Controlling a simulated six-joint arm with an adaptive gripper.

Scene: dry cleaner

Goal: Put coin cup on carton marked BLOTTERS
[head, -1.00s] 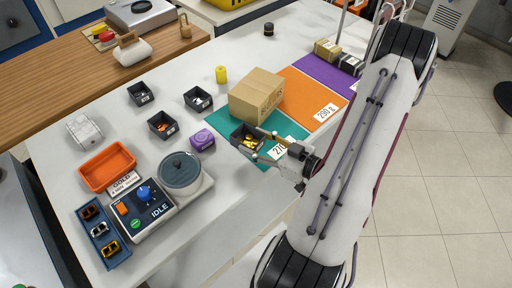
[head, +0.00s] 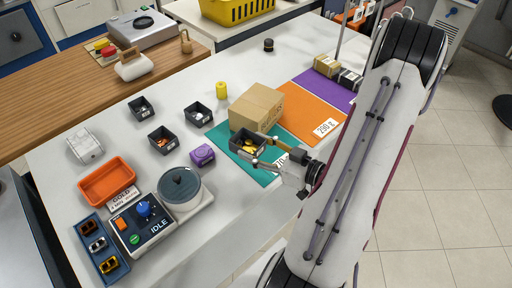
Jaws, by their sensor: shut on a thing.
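A dark open cup (head: 241,147) holding yellow pieces, apparently the coin cup, is in my gripper (head: 260,152). The gripper comes from the right, with its fingers shut on the cup. The cup is over the teal mat (head: 222,140), just in front of the large brown carton (head: 256,107). It seems slightly raised; the gap beneath it is hard to judge. The carton stands where the teal and orange mats meet, with a flat, bare top. Its front print is too small and partly covered to read.
Several similar dark cups, one here (head: 163,140), stand to the left. A purple block (head: 203,155), a scale (head: 180,189) and an orange tray (head: 107,184) are nearer. Small boxes (head: 326,66) sit on the purple mat. The orange mat (head: 312,113) has free room.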

